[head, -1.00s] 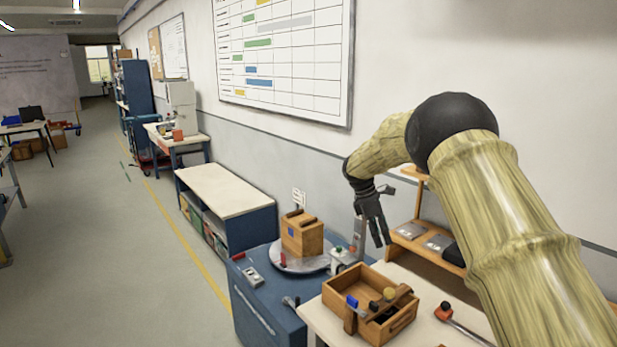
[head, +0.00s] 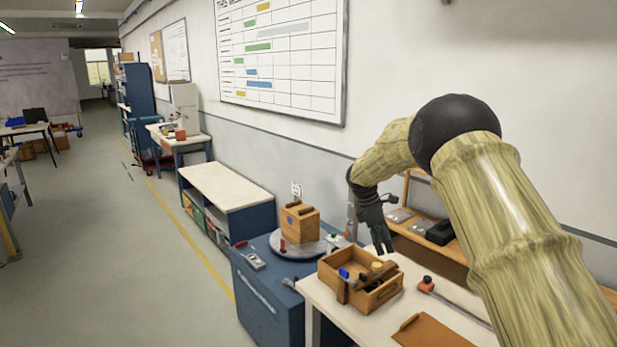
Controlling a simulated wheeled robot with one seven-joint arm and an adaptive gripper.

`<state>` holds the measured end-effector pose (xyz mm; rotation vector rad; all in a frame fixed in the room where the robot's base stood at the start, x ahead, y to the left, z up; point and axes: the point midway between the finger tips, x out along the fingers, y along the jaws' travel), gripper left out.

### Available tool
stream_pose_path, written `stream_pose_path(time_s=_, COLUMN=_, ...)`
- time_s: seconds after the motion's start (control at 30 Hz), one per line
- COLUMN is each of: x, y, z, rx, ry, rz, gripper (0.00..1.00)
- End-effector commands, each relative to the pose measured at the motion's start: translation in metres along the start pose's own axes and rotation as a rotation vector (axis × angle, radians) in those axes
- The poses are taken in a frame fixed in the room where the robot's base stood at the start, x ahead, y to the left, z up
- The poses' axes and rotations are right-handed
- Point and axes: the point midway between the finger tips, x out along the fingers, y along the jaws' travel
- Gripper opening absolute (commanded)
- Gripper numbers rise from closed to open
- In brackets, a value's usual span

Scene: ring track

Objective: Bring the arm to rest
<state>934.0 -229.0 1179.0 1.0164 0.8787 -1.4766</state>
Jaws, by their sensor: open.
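My arm (head: 508,230) comes in from the lower right of the head view, with a bamboo-like surface and a black elbow joint. It bends down at the wrist. My gripper (head: 384,248) is dark, points downward, and is open and empty. In the picture it shows just above the far right end of a wooden tool tray (head: 392,297) on the white-topped workbench (head: 380,328). Its height above the bench is hard to tell.
A wooden box (head: 299,224) sits on a round grey turntable (head: 310,251) on a blue cabinet (head: 262,306). A wooden shelf (head: 430,245) stands behind my gripper against the wall. A red-ended tool (head: 455,304) and brown board (head: 432,333) lie on the bench. The floor at left (head: 125,260) is clear.

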Motion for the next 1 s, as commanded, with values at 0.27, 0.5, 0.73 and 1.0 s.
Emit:
stream_pose_path(time_s=0.27, x=0.051, y=-0.019, z=-0.036, rx=0.031, ry=0.044, rz=-0.006, gripper=0.54)
stream_pose_path(time_s=0.5, x=0.123, y=-0.053, z=-0.06, rx=0.113, ry=0.105, rz=-0.027, gripper=0.54)
stream_pose_path(time_s=0.73, x=0.224, y=-0.127, z=-0.093, rx=0.273, ry=0.199, rz=-0.07, gripper=0.54)
stream_pose_path(time_s=1.0, x=0.325, y=-0.244, z=-0.119, rx=0.527, ry=0.292, rz=-0.143, gripper=0.54)
